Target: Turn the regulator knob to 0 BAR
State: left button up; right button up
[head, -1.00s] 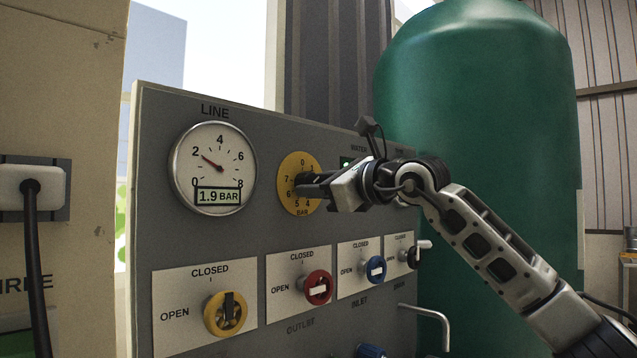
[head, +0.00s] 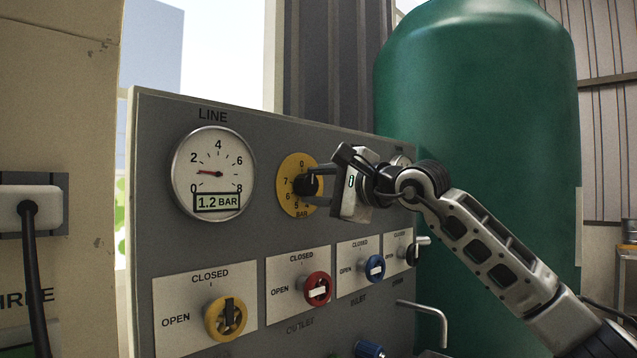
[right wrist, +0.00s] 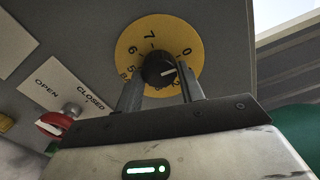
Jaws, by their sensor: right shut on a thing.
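The black regulator knob (head: 306,185) sits on a yellow dial (head: 291,208) marked in BAR on the grey panel. My right gripper (head: 318,184) reaches it from the right, with one finger above and one below, and is shut on it. In the right wrist view the knob (right wrist: 157,66) is between the two fingers (right wrist: 161,88). Its white mark points right, a little past the 0 and short of the higher numbers, partly hidden. The LINE gauge (head: 213,172) has its red needle low and its display reads 1.2 BAR. My left gripper is not in view.
Below are a yellow valve knob (head: 213,318), a red one (head: 309,285), a blue one (head: 367,267) and a black one (head: 411,254). A metal handle (head: 430,312) sticks out at lower right. A green tank (head: 485,120) stands behind the panel.

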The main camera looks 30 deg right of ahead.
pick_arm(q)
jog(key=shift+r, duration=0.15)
pick_arm(e)
jog(key=shift+n, duration=0.6)
jog(key=o, duration=1)
jog(key=shift+c, duration=0.2)
jog(key=shift+s+d, duration=0.1)
jog(key=shift+s, duration=0.25)
pick_arm(q)
jog(key=b, duration=0.2)
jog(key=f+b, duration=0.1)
jog(key=b, duration=0.1)
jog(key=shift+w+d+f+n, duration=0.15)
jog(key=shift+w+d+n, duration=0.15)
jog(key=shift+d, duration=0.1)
pick_arm(e)
jog(key=v, duration=1.5)
jog(key=shift+s+d, duration=0.1)
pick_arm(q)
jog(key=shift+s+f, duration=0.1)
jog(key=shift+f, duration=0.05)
